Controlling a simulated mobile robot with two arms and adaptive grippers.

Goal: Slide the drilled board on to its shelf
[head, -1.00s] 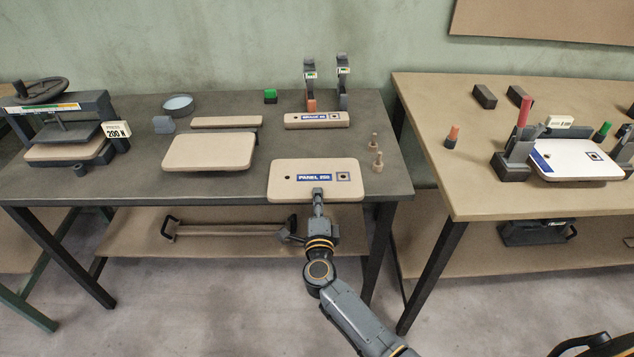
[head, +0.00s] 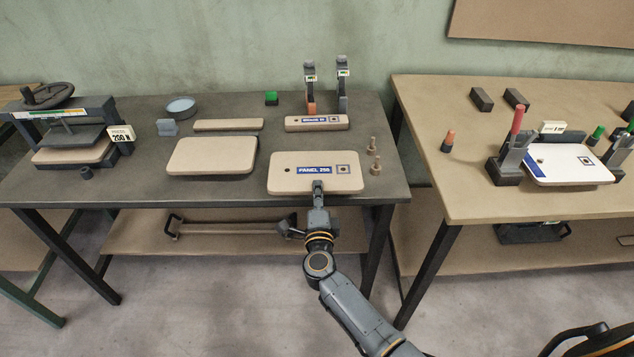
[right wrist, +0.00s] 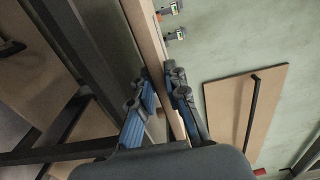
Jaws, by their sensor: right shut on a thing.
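The board labelled PANEL 250 (head: 316,184) is pale wood with rounded corners, a dark hole at its left and a square mark at its right. It is at the front right of the dark table (head: 225,194); whether it touches the tabletop is unclear. My right gripper (head: 319,187) is shut on its front edge, near the middle. In the right wrist view the board (right wrist: 144,32) is a tan strip running between the fingers (right wrist: 166,92). The lower shelf (head: 140,237) under the table is partly visible. My left gripper is out of view.
A plain board (head: 212,156) lies left of the held one. Wooden pegs (head: 375,163) stand close on the right. A second table (head: 480,190) is farther right, past a gap.

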